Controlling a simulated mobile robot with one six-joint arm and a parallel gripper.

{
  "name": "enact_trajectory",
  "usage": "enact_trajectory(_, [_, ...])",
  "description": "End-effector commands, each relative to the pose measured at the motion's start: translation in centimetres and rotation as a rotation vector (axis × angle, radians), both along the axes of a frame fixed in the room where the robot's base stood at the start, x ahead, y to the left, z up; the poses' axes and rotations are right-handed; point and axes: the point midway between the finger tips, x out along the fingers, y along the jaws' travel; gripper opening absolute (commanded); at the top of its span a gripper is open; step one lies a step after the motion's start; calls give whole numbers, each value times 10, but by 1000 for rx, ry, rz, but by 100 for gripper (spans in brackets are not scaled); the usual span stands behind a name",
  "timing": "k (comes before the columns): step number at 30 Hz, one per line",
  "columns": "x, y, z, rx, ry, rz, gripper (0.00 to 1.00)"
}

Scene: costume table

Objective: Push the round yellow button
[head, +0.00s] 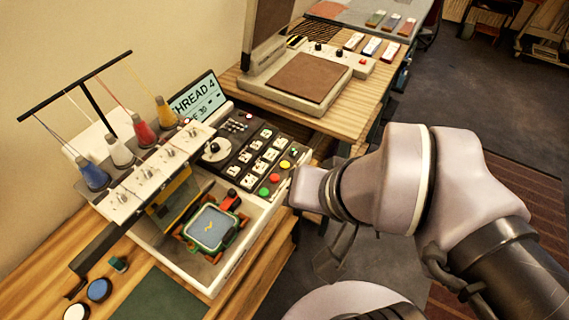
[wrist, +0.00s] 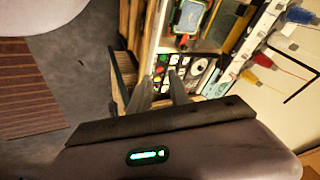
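The round yellow button (head: 284,165) is on the dark control panel (head: 238,163) of the embroidery machine, in the row of coloured buttons along the panel's right edge. A red button (head: 275,178) and a green button (head: 264,191) sit nearer the front in that row. In the wrist view my gripper (wrist: 159,79) has its two fingers apart with nothing between them, pointing towards the panel (wrist: 184,66). The fingertips overlap the coloured buttons in that picture, so the yellow one is hard to make out there. I cannot tell their distance from it.
Thread cones on a rack (head: 118,150) stand along the machine's left side. A framed hoop (head: 210,229) lies in the white tray in front. A heat press (head: 305,78) stands on the table behind. Open floor (head: 480,110) lies to the right.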

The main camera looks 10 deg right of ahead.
Motion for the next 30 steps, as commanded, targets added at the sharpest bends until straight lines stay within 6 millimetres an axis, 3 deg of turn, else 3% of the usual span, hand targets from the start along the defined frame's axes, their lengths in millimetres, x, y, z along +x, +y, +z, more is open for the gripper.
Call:
enact_trajectory(1, [0, 0, 0, 0, 0, 0, 11])
enact_trajectory(3, [0, 0, 0, 0, 0, 0, 0])
enact_trajectory(30, [0, 0, 0, 0, 0, 0, 0])
